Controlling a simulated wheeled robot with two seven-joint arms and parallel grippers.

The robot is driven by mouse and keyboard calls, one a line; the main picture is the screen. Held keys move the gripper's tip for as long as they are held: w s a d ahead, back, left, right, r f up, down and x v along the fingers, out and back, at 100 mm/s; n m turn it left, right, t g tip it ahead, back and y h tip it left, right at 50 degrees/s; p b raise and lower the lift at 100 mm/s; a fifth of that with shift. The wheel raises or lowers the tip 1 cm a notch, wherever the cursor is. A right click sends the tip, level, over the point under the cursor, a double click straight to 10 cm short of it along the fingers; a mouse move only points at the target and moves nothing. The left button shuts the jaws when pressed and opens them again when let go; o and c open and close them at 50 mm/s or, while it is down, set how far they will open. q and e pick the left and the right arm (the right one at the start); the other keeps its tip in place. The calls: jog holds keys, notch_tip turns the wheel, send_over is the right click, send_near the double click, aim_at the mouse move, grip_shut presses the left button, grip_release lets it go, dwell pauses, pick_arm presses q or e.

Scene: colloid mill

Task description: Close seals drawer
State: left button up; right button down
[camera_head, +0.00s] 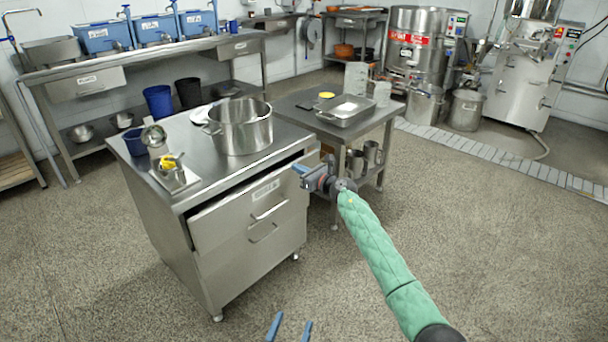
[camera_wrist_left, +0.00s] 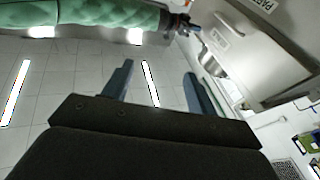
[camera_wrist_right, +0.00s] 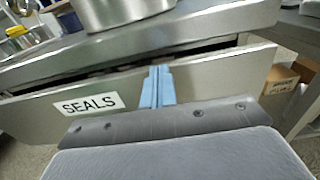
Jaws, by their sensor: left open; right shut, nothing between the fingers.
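The seals drawer (camera_head: 232,214) is the upper drawer of the steel cabinet and stands partly open, with a dark gap above its front. Its SEALS label shows in the right wrist view (camera_wrist_right: 88,104). My right gripper (camera_head: 302,170) is shut and empty at the right end of the drawer front. In the right wrist view its fingertips (camera_wrist_right: 157,72) overlap the drawer's top edge; I cannot tell whether they touch. My left gripper (camera_head: 289,326) is open and empty, low in front of the cabinet; its spread fingers show in the left wrist view (camera_wrist_left: 158,88).
A large steel pot (camera_head: 239,127) and a small tray (camera_head: 176,177) stand on the cabinet top. A lower drawer (camera_head: 250,262) looks shut. A side table (camera_head: 352,128) with a metal pan (camera_head: 345,110) stands right behind the cabinet. The floor in front is clear.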

pick_arm(q)
notch_tip(320, 180, up, 6)
jog(key=t, duration=0.2)
jog(key=shift+s+a+r, duration=0.15)
jog(key=shift+s+a, duration=0.05)
jog(key=shift+s, duration=0.05)
